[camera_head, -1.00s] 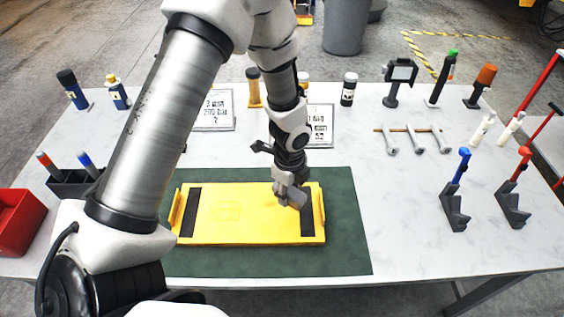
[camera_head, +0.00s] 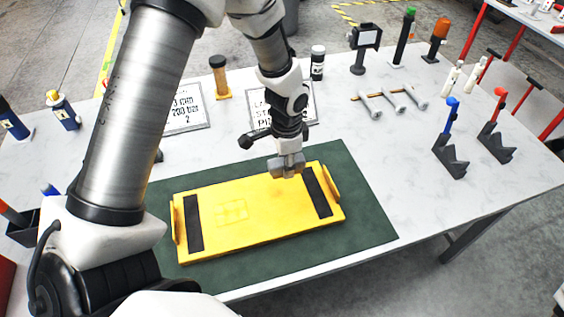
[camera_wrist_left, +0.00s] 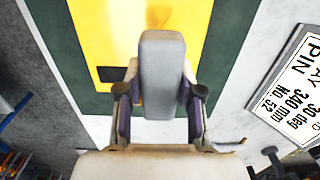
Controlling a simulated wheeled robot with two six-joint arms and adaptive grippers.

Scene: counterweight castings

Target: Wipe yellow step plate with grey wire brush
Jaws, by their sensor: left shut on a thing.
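The yellow step plate (camera_head: 255,222) lies on a dark green mat (camera_head: 362,222). It has a dark strip near each end, a raised lip at each end and a faint square patch left of its middle. My left gripper (camera_head: 288,155) is shut on the grey wire brush (camera_head: 284,166), at the plate's far edge, left of the right dark strip. In the left wrist view the brush (camera_wrist_left: 162,72) sits between the two fingers and covers part of the plate (camera_wrist_left: 105,40). I cannot tell whether the brush touches the plate. My right gripper is not in view.
Printed signs (camera_head: 184,108) and bottles stand behind the mat. Metal pins (camera_head: 394,100) lie at the back right. Blue-handled (camera_head: 450,150) and red-handled (camera_head: 496,135) tools stand on the right. The table is bare at the mat's right.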

